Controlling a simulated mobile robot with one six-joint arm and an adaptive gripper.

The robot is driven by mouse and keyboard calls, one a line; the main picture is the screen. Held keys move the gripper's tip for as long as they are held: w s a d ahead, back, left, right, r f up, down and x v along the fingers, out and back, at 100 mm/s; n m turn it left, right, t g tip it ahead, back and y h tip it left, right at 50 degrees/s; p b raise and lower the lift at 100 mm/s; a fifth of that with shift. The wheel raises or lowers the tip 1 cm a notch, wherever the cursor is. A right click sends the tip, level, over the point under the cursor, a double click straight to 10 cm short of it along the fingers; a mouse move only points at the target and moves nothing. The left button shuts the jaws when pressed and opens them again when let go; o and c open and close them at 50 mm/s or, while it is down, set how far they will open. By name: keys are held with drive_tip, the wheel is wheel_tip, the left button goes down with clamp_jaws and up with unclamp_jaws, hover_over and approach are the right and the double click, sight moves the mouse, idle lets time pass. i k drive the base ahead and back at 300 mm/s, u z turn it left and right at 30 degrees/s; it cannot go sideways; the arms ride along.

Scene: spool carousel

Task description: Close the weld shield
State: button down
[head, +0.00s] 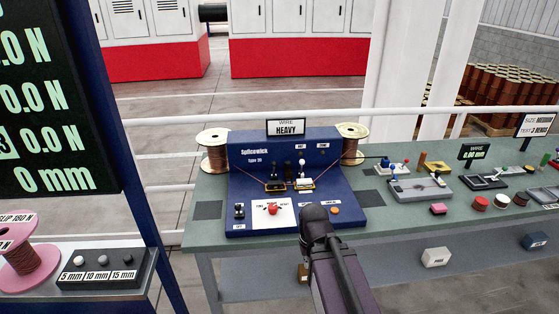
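The blue splicing machine (245,195), labelled Splicewick, stands on the green workbench. A small weld station (289,185) with dark clamps, levers and orange wire sits at its middle. I cannot pick out the weld shield clearly or tell its position at this size. A red button (272,209) sits on a white panel at the machine's front. My gripper (318,213) is at the front right of the machine, seen from behind as a dark rounded end. Its fingers are hidden, so its opening does not show.
Copper wire spools (214,150) flank the machine, the other one at right (352,143). A sign (286,128) reads WIRE HEAVY. Grey fixtures (420,188) and small parts cover the bench's right side. A dark display (50,100) and button box (103,270) stand at left.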

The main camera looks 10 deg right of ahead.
sight(288, 165)
drive_tip(key=i, duration=1)
drive_tip(key=z, duration=0.05)
